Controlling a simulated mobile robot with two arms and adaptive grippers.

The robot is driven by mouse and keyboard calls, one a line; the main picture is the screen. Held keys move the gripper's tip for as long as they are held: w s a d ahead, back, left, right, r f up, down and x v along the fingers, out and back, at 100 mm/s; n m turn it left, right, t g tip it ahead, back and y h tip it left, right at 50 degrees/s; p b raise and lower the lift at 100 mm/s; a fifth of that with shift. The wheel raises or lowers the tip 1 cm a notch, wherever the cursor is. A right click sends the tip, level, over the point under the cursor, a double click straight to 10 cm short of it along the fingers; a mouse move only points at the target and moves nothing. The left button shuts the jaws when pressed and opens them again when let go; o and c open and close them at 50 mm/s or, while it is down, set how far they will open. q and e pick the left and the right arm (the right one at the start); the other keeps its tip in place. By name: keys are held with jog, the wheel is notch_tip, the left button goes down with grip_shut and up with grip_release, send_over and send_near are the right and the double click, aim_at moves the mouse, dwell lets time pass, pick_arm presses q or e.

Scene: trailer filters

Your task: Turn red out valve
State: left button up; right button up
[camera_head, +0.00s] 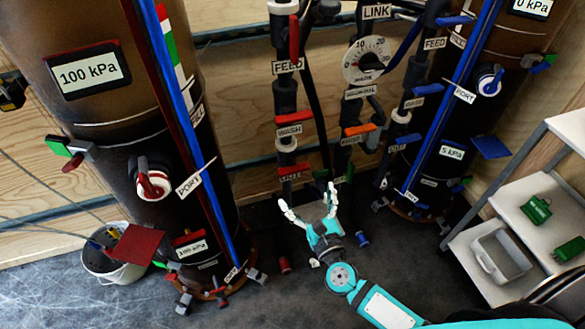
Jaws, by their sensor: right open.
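Red valve handles sit on the dark pipe left of centre. A vertical one (294,38) is above the FEED label, and a horizontal one (295,119) is above the WASH label. A lower red handle (294,169) lies roughly horizontal; the small label under it is hard to read, so I cannot be sure it says OUT. My right gripper (309,201) comes up from the lower right, open and empty, with its fingertips below and slightly right of this lower handle in the picture. Its distance in depth is unclear. My left gripper is out of view.
A large brown tank (90,115) stands left and another (465,120) right. An orange handle (358,130) and a dial (366,60) are beside the red pipe. A white bucket (112,268) stands lower left, shelves (480,240) at right.

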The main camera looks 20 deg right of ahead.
aim_at(295, 172)
jog(key=w, duration=1)
jog(key=shift+w+a, duration=0.1)
jog(key=shift+a, duration=0.1)
jog(key=c, duration=1)
